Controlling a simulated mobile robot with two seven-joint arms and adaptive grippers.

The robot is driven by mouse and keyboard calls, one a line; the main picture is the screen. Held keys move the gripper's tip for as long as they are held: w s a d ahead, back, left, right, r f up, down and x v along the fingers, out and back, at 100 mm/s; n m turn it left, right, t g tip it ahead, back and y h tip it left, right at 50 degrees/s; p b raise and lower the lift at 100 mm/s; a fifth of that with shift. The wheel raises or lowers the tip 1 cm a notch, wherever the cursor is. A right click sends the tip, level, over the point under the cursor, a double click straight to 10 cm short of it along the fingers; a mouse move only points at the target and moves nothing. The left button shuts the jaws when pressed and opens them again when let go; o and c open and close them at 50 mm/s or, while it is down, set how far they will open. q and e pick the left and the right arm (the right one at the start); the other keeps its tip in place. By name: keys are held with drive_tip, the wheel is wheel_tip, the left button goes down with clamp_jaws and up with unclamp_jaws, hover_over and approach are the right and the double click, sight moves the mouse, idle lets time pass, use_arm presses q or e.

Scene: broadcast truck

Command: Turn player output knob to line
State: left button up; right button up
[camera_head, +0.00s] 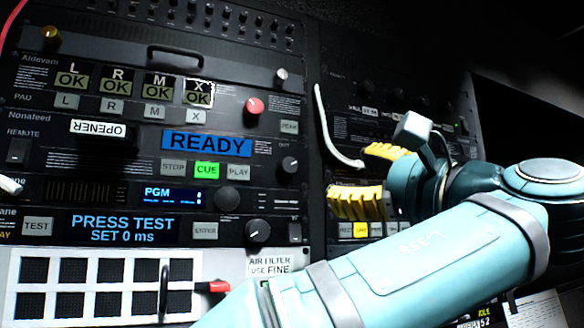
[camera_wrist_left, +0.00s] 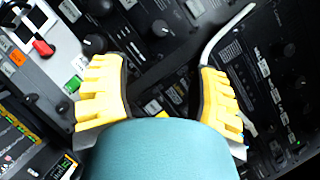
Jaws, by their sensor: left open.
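The player unit (camera_head: 205,142) is the Nonafeed panel with a blue READY display and a lit green CUE button. Its output knob (camera_head: 290,165) is a small black knob at the panel's right end, under an OUT label. The knob also shows in the left wrist view (camera_wrist_left: 160,28), beyond the fingertips. Its pointer setting is too small to read. My left gripper (camera_head: 350,177) has yellow ribbed fingers and is open, to the right of the knob and apart from it. In the left wrist view, nothing is between the fingers (camera_wrist_left: 164,68). My right gripper is not in view.
A white curved cable (camera_head: 331,130) hangs between the knob and my upper finger. A larger black knob (camera_head: 257,232) sits below on the PRESS TEST unit. A red knob (camera_head: 253,106) is above.

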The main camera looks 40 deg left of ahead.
sight(292, 166)
use_arm(q)
drive_tip(key=p+x, duration=0.3)
drive_tip(key=x, duration=1)
drive_tip(key=shift+a, duration=0.4)
drive_tip(key=shift+r, duration=0.1)
clamp_jaws()
